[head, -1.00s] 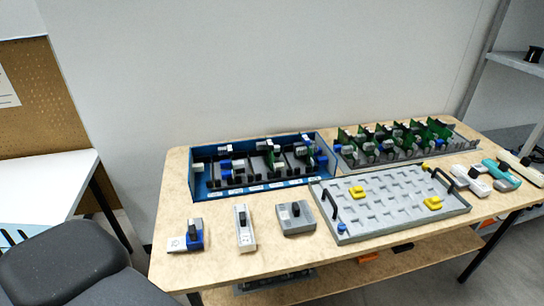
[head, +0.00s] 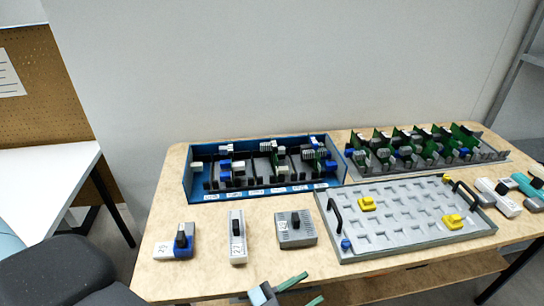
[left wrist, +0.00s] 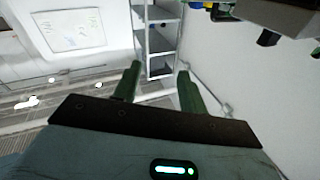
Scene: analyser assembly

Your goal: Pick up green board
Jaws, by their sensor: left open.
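Several green boards (head: 400,140) stand upright in a grey rack (head: 491,156) at the back right of the table. A few more boards with green parts (head: 318,158) stand in the blue-framed case (head: 202,193) at the back left. My left gripper (head: 315,286) is open and empty at the table's front edge, below the grey tray and well apart from the boards. Its two green fingers (left wrist: 159,70) stand apart with nothing between them in the left wrist view. My right gripper is not in view.
A grey tray (head: 385,205) with black handles and yellow pieces lies at front right. Grey and blue modules (head: 238,240) stand at front left, and more (head: 502,200) at the right edge. A black chair (head: 60,262) is at lower left.

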